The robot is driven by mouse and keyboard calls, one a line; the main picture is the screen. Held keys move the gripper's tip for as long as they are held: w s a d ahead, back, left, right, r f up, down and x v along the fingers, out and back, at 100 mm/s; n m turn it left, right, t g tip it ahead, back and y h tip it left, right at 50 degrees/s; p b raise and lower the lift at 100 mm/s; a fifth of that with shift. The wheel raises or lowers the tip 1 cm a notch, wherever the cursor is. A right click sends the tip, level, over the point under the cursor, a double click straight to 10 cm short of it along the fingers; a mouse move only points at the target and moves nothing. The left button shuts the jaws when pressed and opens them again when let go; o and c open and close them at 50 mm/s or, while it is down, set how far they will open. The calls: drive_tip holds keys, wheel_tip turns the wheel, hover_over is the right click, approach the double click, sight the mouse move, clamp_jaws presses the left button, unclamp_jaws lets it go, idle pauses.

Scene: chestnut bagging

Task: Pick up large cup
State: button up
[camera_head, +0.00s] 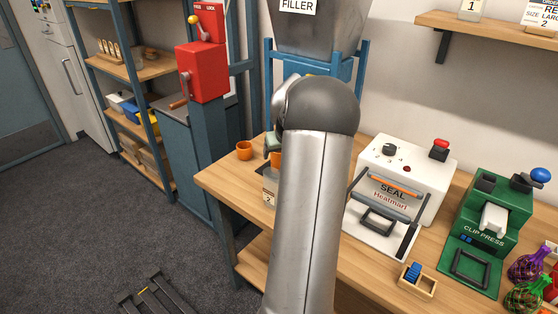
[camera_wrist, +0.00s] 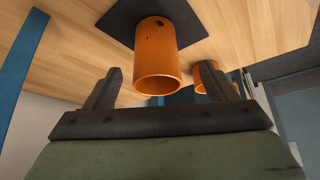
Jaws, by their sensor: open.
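Two orange cups are in view. In the wrist view, one orange cup (camera_wrist: 157,62) sits on a dark square mat (camera_wrist: 118,22) and shows between my gripper's two fingers. The other orange cup (camera_wrist: 202,76) is partly hidden behind the right finger. My gripper (camera_wrist: 160,84) is open and empty, and its fingers appear apart from the nearer cup. In the head view, one orange cup (camera_head: 244,151) stands at the table's left end. A sliver of orange (camera_head: 276,159) shows beside my arm, which hides most of it. I cannot tell for sure which cup is the large one.
The wooden table (camera_head: 222,181) also holds a white heat sealer (camera_head: 425,160), a green clip press (camera_head: 500,215) and a small wooden tray (camera_head: 425,288). A grey filler hopper (camera_head: 325,35) on a blue frame stands behind my arm. A red lever box (camera_head: 203,70) stands left.

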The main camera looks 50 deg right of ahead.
drive_tip(key=shift+d+p+x, duration=0.15)
drive_tip(key=shift+p+x, duration=0.1)
drive_tip(key=shift+x, duration=1.25)
drive_tip(key=shift+d+p+x, duration=0.15)
drive_tip(key=shift+p+x, duration=0.1)
drive_tip(key=shift+x, duration=1.25)
drive_tip(key=shift+r, duration=0.15)
drive_tip(key=c, duration=1.5)
